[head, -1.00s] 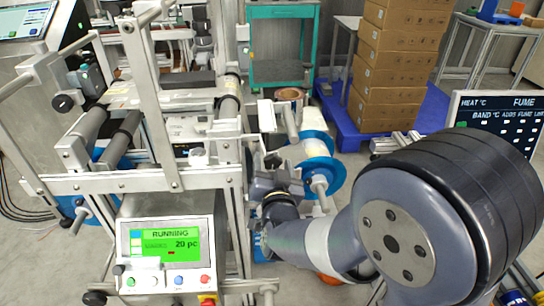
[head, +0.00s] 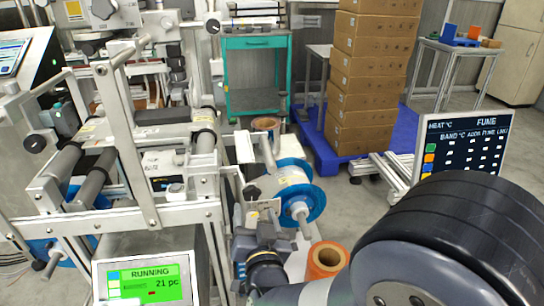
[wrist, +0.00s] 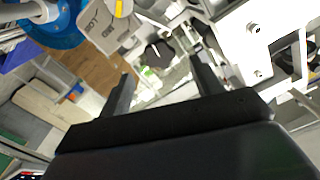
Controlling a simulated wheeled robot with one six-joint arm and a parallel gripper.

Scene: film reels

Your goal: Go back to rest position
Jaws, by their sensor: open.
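My gripper (wrist: 163,82) is open in the wrist view, its two black fingers apart with nothing held between them. Parts of the machine's frame and a dark knob show beyond the fingers. In the head view my arm comes in from the lower right, and its wrist end is beside the machine's right side, just below the blue-flanged reel (head: 317,203). The reel is on a spindle, apart from my gripper as far as I can tell. The blue flange also shows at the top left of the wrist view (wrist: 58,32). The fingertips are hard to make out in the head view.
The labelling machine (head: 150,215) fills the left, with a green RUNNING display (head: 145,283) reading 21 pc. An orange-brown roll (head: 325,262) stands close to my arm. A dark status screen (head: 465,148), stacked cartons (head: 372,75) and a teal cart (head: 258,72) stand beyond.

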